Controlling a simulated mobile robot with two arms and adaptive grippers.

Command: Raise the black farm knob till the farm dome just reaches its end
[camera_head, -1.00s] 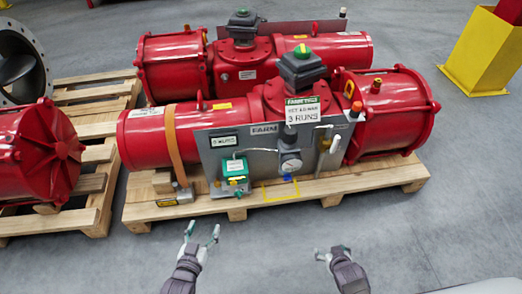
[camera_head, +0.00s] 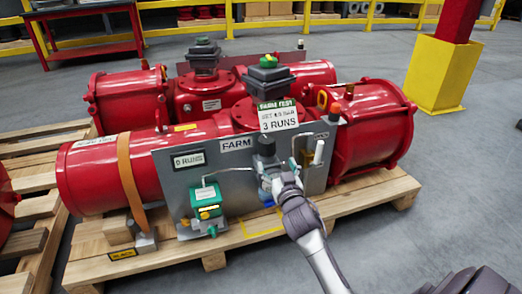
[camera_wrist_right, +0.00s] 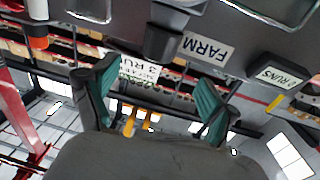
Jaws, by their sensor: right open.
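The black farm knob (camera_head: 266,146) stands on the grey panel (camera_head: 228,182) right of the FARM label. My right gripper (camera_head: 275,184) is just below the knob, in front of the gauge, which it largely hides. In the right wrist view the black knob (camera_wrist_right: 162,42) shows beyond and between the open, teal-padded fingers of my right gripper (camera_wrist_right: 152,98); I see no grip on it. The farm dome (camera_head: 268,61), green and yellow, sits on the dark grey box atop the near red actuator. My left gripper is out of view.
A green-and-grey device (camera_head: 207,205) and a white-handled valve (camera_head: 318,152) flank the knob on the panel. A white "3 RUNS" sign (camera_head: 278,118) hangs above it. The near actuator rests on a wooden pallet (camera_head: 345,207); grey floor is free at the right.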

